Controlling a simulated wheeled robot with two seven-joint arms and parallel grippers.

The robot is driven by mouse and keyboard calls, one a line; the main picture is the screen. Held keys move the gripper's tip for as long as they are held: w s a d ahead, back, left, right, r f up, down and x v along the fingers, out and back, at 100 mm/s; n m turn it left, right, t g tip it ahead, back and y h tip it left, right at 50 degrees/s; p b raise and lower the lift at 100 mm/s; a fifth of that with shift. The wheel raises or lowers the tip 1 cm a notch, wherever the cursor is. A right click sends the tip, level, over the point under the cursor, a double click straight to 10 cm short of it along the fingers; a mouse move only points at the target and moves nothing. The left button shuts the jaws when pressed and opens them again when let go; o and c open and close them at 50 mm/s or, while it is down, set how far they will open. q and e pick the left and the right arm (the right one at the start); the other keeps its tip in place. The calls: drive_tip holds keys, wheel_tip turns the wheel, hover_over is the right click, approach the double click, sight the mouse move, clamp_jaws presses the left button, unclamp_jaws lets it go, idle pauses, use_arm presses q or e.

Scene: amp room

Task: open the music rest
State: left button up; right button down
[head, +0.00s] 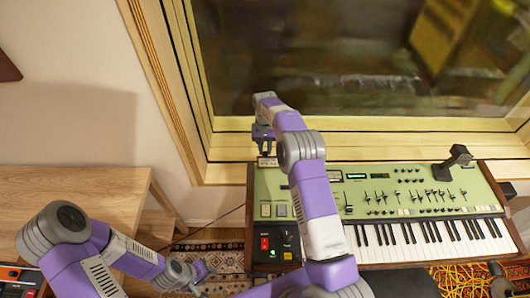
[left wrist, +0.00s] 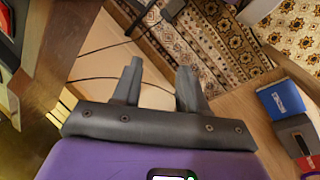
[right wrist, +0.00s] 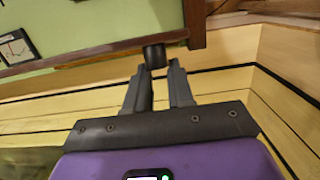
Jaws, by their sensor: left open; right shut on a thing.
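The green-topped keyboard (head: 400,181) stands below the window at the right. My right gripper (head: 263,143) is at its back left corner. In the right wrist view, my right gripper (right wrist: 161,68) is shut on a short dark cylinder (right wrist: 154,56) next to the keyboard's wooden edge. I cannot tell whether this cylinder belongs to the music rest. A dark upright piece with a block on top (head: 456,159) stands at the keyboard's back right. No opened rest panel is clearly visible. My left gripper (head: 198,274) is open and empty, low at the left; it also shows in the left wrist view (left wrist: 160,70).
A wooden desk (head: 85,195) stands at the left. The window frame (head: 225,148) rises close behind the keyboard. A patterned rug (head: 215,255) lies on the floor, and yellow cables (head: 465,277) lie at the lower right. A cable runs across the floor.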

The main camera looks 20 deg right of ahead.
use_arm(q)
drive_tip(key=shift+w+d+f, duration=0.1)
drive_tip(key=shift+w, duration=0.05)
drive_tip(key=shift+c, duration=1.2)
drive_tip(key=w+d+m, duration=0.1)
drive_tip(key=w, duration=0.1)
drive_tip(key=w+d+r+m, duration=0.1)
drive_tip(key=w+m, duration=0.1)
drive_tip(key=w+d+r+m, duration=0.1)
drive_tip(key=w, duration=0.1)
drive_tip(key=shift+w+d+r+m+t, duration=0.25)
drive_tip(key=shift+w+d+m+t, duration=0.05)
drive_tip(key=shift+m+t, duration=0.1)
clamp_jaws()
drive_tip(key=m+t+h, duration=0.3)
drive_tip(key=m, duration=1.5)
approach(265, 160)
drive_tip(key=s+a+r, duration=0.3)
drive_tip(key=s, duration=0.2)
drive_tip(key=shift+y, duration=0.3)
drive_tip(key=shift+w+d+f, duration=3.35)
drive_tip(key=shift+w+f, duration=0.2)
drive_tip(key=shift+w, duration=0.05)
